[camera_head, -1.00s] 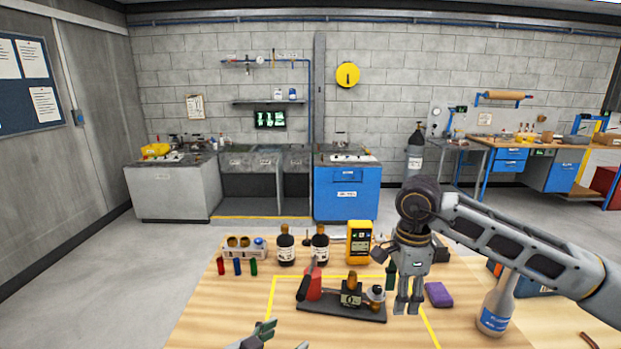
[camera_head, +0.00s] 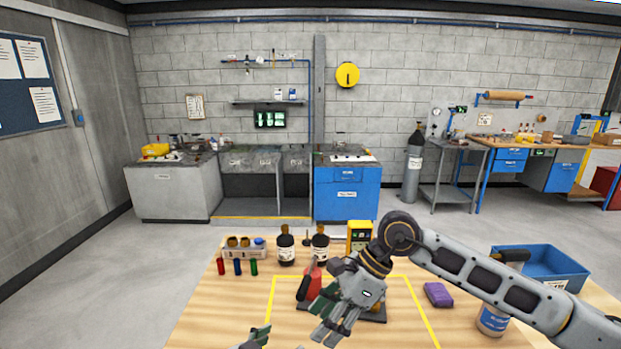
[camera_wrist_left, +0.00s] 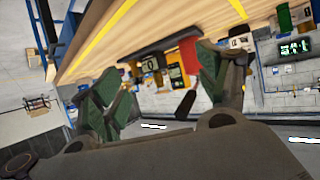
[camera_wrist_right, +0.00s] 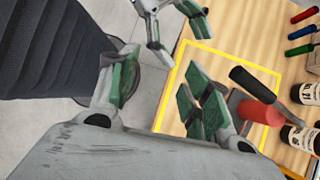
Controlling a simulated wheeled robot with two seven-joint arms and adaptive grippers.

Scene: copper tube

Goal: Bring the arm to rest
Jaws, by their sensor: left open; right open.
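My right gripper (camera_head: 332,335) is open and empty, pointing down over the front of the table. It hides much of the black fixture base (camera_head: 376,318); the red cylinder (camera_head: 314,286) beside it still shows. In the right wrist view my right fingers (camera_wrist_right: 162,88) are apart, with the red cylinder (camera_wrist_right: 262,112) and a black handle (camera_wrist_right: 252,84) beyond them. My left gripper (camera_head: 258,338) barely shows at the bottom edge in the head view. In the left wrist view its fingers (camera_wrist_left: 155,80) are spread with nothing held between them.
Two dark bottles (camera_head: 286,246), a yellow meter (camera_head: 359,237) and a tube rack (camera_head: 244,248) stand at the back. My grippers are close together.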

